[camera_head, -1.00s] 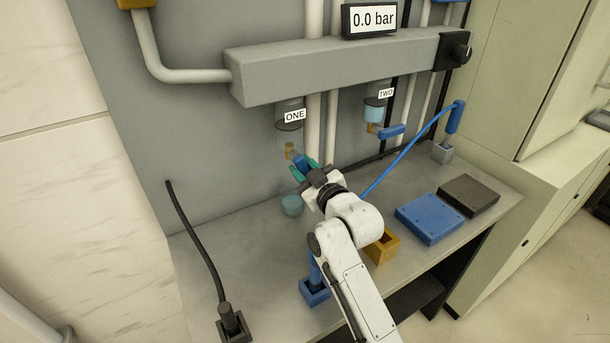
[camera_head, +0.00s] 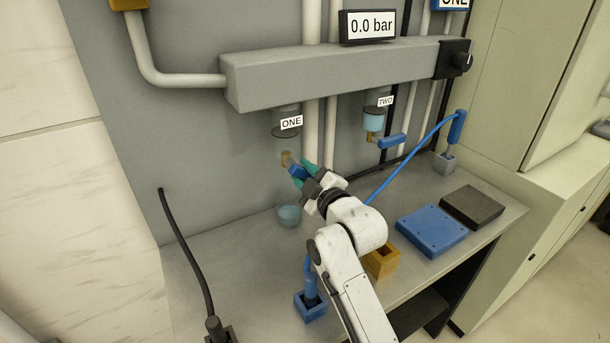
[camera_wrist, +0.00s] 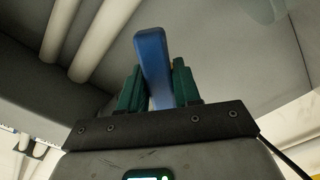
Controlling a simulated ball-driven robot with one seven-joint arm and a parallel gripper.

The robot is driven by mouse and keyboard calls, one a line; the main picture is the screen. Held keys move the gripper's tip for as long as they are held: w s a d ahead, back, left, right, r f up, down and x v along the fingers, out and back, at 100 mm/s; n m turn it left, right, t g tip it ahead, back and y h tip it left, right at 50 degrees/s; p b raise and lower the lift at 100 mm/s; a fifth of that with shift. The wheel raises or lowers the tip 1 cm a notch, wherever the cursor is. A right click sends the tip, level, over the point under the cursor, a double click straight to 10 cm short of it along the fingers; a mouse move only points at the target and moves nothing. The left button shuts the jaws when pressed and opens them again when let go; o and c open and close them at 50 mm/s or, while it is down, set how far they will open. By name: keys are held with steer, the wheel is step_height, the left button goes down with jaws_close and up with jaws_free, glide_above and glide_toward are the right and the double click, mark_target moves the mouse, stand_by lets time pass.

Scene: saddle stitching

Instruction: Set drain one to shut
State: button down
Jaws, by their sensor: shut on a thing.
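Drain one is a brass outlet (camera_head: 286,159) with a blue lever (camera_head: 298,172), below the clear bowl labelled ONE (camera_head: 291,122). The lever slopes down to the right from the brass. My gripper (camera_head: 302,174) has its green fingers shut on this lever. In the wrist view the blue lever (camera_wrist: 153,55) stands between the green fingers (camera_wrist: 158,87) and sticks out beyond their tips. The fingers partly cover the lever in the head view.
Drain two's blue lever (camera_head: 392,141) lies off to the right. A clear cup (camera_head: 289,216) stands on the bench (camera_head: 250,270) below drain one. The grey manifold (camera_head: 330,75) runs above my gripper, with white pipes behind. The display (camera_head: 371,25) reads 0.0 bar.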

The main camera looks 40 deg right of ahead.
stand_by(0.3)
steer(key=c, duration=0.9)
jaws_free()
steer(key=shift+s, duration=0.1)
steer(key=b+v, duration=0.1)
steer(key=v, duration=0.9)
steer(key=shift+s+a, duration=0.15)
steer(key=shift+s, duration=0.15)
